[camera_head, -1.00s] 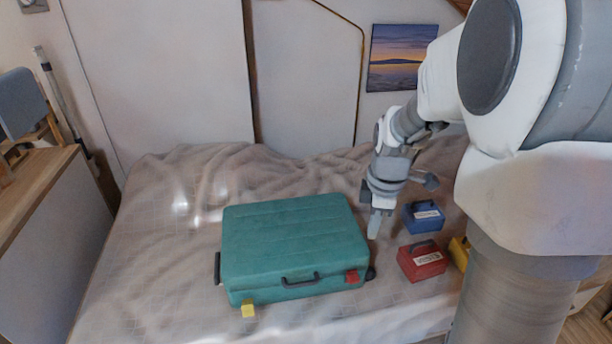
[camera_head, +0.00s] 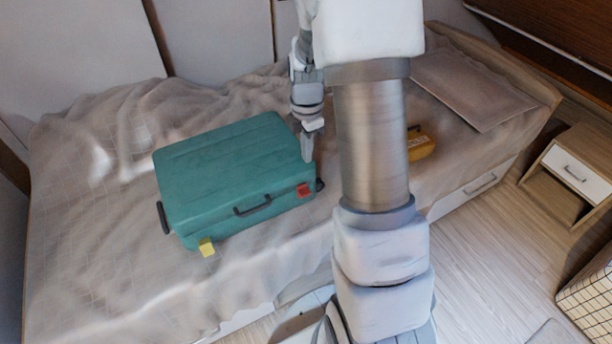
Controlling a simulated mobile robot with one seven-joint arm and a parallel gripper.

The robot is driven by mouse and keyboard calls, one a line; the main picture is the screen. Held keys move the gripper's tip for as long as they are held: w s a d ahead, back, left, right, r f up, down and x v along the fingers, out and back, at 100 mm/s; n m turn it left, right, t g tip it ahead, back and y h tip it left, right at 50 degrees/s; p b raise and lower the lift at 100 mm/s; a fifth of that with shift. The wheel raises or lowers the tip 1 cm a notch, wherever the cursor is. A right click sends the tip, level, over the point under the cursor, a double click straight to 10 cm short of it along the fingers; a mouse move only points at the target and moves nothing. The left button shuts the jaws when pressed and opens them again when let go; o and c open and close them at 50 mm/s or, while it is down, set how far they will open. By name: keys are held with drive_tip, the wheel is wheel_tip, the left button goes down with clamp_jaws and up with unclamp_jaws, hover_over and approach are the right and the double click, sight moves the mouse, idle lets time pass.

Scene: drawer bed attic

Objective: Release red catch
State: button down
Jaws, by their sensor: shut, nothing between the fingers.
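A teal suitcase (camera_head: 232,168) lies flat and closed on the bed, with a dark handle (camera_head: 252,206) on its front side. The red catch (camera_head: 303,190) is on the front side, right of the handle, near the right corner. A yellow catch (camera_head: 206,247) is at the left end of the front side and sticks out. My gripper (camera_head: 307,156) points down at the right edge of the suitcase, above and behind the red catch. Its fingers look closed and empty. Whether they touch the suitcase, I cannot tell.
A yellow case (camera_head: 419,144) lies on the bed right of my arm, which hides part of the bed. A pillow (camera_head: 470,85) is at the upper right. A nightstand (camera_head: 570,180) stands on the floor at the right. The bed left of the suitcase is clear.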

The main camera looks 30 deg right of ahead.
sight(306, 194)
wheel_tip(306, 194, down, 14)
drive_tip(key=b, duration=0.3)
drive_tip(key=shift+r, duration=0.15)
